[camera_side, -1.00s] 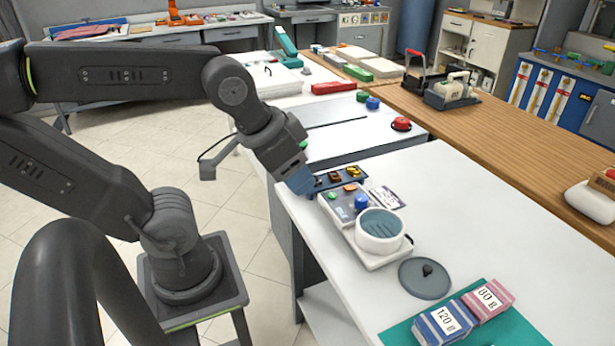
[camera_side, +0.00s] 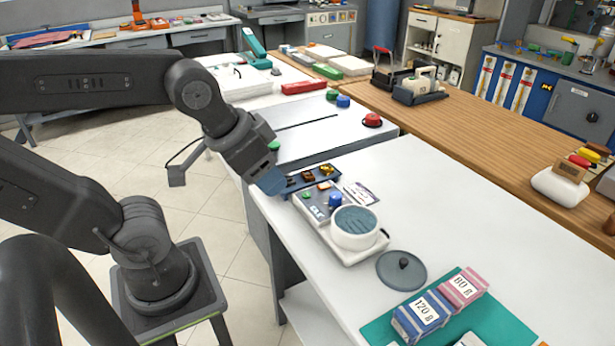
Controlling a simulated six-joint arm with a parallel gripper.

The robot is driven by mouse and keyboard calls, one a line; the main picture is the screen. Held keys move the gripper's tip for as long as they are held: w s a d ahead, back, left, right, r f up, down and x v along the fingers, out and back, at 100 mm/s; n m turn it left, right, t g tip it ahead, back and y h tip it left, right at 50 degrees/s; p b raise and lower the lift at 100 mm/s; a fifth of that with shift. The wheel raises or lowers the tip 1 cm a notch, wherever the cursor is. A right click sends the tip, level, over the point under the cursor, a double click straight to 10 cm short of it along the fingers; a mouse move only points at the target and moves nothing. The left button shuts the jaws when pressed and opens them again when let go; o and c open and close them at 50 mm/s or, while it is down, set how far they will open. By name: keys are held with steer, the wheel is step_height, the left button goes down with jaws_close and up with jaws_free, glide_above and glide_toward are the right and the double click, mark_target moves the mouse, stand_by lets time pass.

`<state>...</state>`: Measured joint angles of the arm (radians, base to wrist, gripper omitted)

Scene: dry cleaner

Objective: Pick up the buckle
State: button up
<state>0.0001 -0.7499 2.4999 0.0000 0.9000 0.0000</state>
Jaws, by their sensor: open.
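A dark shallow tray (camera_side: 316,182) lies near the left edge of the white table, holding a few small pieces. A brown-orange piece (camera_side: 308,177) and a yellow-gold piece (camera_side: 326,169) show in it; they look buckle-like, but are too small to tell which is the buckle. My gripper (camera_side: 272,183), with bluish fingers, is tilted down at the tray's left end, over the table edge. It is open and holds nothing that I can see. The gap between its fingers is hidden from this side.
A grey device with a round white bowl (camera_side: 356,240) and a blue knob (camera_side: 335,199) stands just in front of the tray. A dark round lid (camera_side: 401,270) lies to its right. Labelled boxes (camera_side: 422,315) sit on a teal mat (camera_side: 500,325).

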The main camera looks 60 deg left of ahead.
steer(key=shift+o, duration=0.4)
steer(key=shift+o, duration=1.1)
steer(key=n+g, duration=0.6)
steer(key=n, duration=1.1)
glide_above(309, 174)
steer(key=f, duration=2)
steer(key=shift+s+f, duration=0.2)
steer(key=shift+w+d+f, duration=0.1)
steer(key=shift+f, duration=2.85)
